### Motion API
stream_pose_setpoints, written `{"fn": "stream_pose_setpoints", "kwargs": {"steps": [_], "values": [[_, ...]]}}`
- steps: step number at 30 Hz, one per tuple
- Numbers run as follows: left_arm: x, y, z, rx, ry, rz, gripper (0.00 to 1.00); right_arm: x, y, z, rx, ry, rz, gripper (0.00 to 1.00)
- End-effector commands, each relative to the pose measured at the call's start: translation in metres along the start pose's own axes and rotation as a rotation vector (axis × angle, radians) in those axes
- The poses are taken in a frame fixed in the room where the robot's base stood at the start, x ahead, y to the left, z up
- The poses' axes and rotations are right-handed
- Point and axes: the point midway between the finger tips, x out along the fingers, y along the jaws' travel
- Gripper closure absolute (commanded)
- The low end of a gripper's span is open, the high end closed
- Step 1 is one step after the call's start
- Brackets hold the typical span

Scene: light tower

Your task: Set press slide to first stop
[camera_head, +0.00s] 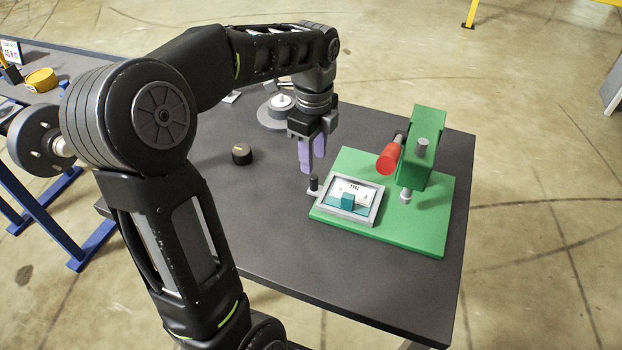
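The green press (424,150) stands on a green base plate (415,230) on the dark table, with a red handle (388,159) on its side. A grey frame-like slide (376,211) lies on the base's left part, carrying a white label and a teal block (347,201). A short arm with a black knob (314,183) sticks out from its left side. My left gripper (312,164) points down just above and behind this knob, its lavender fingers close together; whether they touch the knob is unclear. My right gripper is not in view.
A black round piece (242,154) lies left on the table (250,220). A grey round fixture (276,111) stands behind my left gripper. A second bench at far left holds a yellow round part (41,80). The table's front is clear.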

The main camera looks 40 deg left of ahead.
Motion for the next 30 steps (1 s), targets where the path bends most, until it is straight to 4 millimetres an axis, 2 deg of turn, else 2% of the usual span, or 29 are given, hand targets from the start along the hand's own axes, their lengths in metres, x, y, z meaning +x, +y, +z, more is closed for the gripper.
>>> {"fn": "stream_pose_setpoints", "kwargs": {"steps": [9,13,17,24,30], "values": [[0.001,0.0,0.0,0.003,0.0,0.001,0.6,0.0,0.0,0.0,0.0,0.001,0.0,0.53],[0.007,0.001,0.0,0.002,0.0,0.003,0.6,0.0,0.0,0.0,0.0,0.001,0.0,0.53],[0.022,0.001,0.0,0.003,0.0,0.005,0.6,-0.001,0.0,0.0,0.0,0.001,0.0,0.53],[0.059,0.001,0.0,0.002,0.0,0.004,0.6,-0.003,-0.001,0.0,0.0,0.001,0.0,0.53],[0.077,0.0,0.0,0.001,0.0,0.001,0.6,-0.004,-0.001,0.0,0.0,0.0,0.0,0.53]]}}
